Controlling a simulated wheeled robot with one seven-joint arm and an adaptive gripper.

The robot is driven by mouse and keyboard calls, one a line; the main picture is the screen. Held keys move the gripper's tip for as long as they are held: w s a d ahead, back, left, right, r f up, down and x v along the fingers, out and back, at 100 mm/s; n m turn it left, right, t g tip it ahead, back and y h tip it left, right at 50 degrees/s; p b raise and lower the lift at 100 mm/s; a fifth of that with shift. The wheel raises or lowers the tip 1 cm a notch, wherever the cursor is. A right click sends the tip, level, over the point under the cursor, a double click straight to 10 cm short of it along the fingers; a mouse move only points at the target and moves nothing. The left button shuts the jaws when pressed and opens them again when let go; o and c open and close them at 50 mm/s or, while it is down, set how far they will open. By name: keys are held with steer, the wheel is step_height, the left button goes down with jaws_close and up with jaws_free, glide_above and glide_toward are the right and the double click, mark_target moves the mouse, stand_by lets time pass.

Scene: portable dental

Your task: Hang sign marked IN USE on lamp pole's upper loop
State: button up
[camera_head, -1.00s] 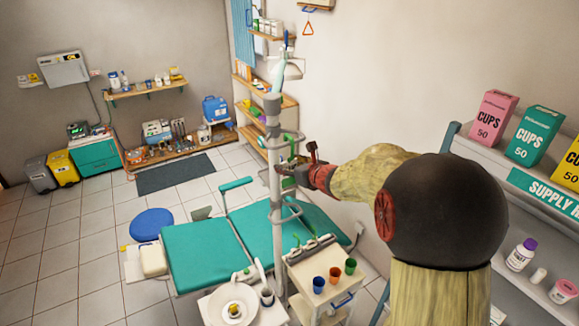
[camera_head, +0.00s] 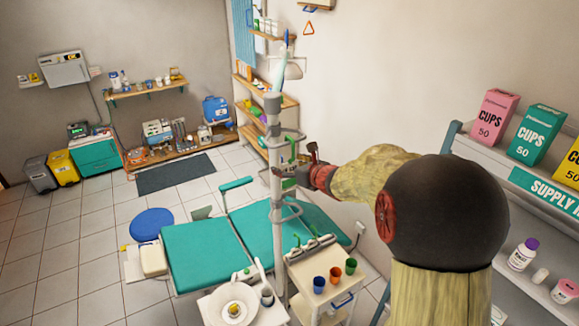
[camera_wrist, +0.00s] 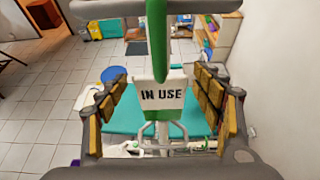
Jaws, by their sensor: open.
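The white sign marked IN USE (camera_wrist: 174,96) hangs upright from a green strap (camera_wrist: 157,38) in the wrist view. The strap also shows below the upper loop (camera_head: 291,135) of the lamp pole (camera_head: 277,215) in the head view. It runs up to a grey bar across the top of the wrist view, seemingly that loop; the exact contact is unclear. My gripper (camera_head: 291,172) is beside the pole, below the upper loop. In the wrist view my gripper (camera_wrist: 161,91) is open, its padded fingers on either side of the sign, apart from it.
A lower loop (camera_head: 287,211) sticks out from the pole below my gripper. The teal dental chair (camera_head: 200,252) stands behind the pole. A white cart (camera_head: 315,270) with several cups is at its right. A supply shelf (camera_head: 530,205) stands at the far right.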

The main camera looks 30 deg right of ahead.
steer(key=v, duration=1.2)
